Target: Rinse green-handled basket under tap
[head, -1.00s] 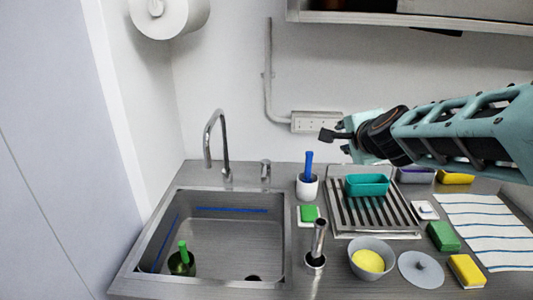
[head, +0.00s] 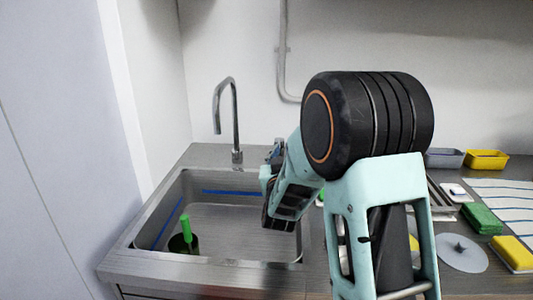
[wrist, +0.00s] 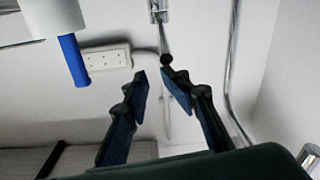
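The green-handled basket (head: 180,244) stands in the left part of the sink (head: 235,248), its green handle (head: 186,228) pointing up. The basket looks dark and is partly hidden by the sink's front rim.
A blue-handled tool (wrist: 74,60) in a white cup and a socket strip (wrist: 107,57) show in the wrist view. Right of my arm are a yellow tub (head: 487,159), a green sponge (head: 482,219), a yellow sponge (head: 514,254) and a grey lid (head: 461,252). The sink's middle is clear.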

